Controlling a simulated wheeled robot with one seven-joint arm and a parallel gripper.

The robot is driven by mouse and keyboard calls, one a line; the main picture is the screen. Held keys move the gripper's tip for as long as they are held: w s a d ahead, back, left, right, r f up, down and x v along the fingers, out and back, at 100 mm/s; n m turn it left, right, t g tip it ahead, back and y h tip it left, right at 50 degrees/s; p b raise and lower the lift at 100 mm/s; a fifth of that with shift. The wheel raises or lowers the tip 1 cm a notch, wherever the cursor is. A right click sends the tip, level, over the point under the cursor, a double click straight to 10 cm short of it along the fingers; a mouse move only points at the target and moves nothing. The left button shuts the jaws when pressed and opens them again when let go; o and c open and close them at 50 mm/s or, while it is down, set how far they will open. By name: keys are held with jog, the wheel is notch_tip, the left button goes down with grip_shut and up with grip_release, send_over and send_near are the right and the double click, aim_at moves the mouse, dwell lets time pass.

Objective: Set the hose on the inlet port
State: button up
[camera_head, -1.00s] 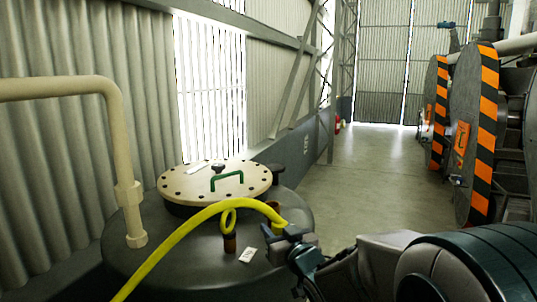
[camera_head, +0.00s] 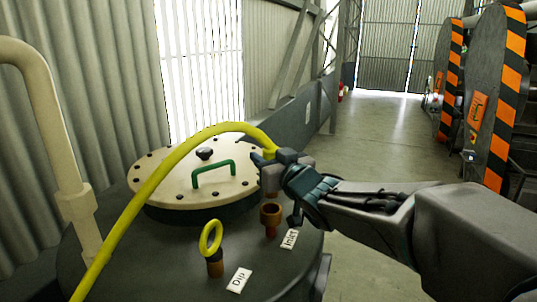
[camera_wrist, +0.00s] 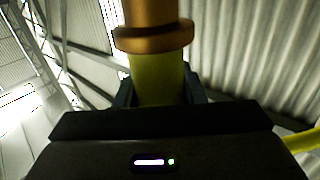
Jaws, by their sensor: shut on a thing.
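The yellow hose (camera_head: 200,137) arcs from the lower left over the dark tank to my gripper (camera_head: 268,158). My gripper is shut on the hose near its end. In the wrist view the hose (camera_wrist: 158,80) stands between the fingers, with a copper-coloured collar (camera_wrist: 153,38) beyond them. In the head view, the hose end points down above the inlet port (camera_head: 270,219), a short brown upright fitting with a cup-like top. A gap seems to separate them. The white "Inlet" label (camera_head: 289,239) lies beside the port.
A brown dip port (camera_head: 215,264) with a yellow ring (camera_head: 210,238) stands to the left, by a "Dip" label (camera_head: 239,280). Behind is a cream bolted lid (camera_head: 165,188) with a green handle (camera_head: 213,172). A cream pipe (camera_head: 50,120) rises at left.

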jog(key=shift+s+f, duration=0.15)
jog(key=shift+f, duration=0.3)
notch_tip(320, 180, down, 4)
jog(key=b, duration=0.4)
jog(key=shift+f, duration=0.25)
dwell(0.9)
jog(key=shift+f+b, duration=0.6)
jog(key=shift+b, duration=0.2)
jog(key=o, duration=0.9)
jog(key=shift+s, duration=0.1)
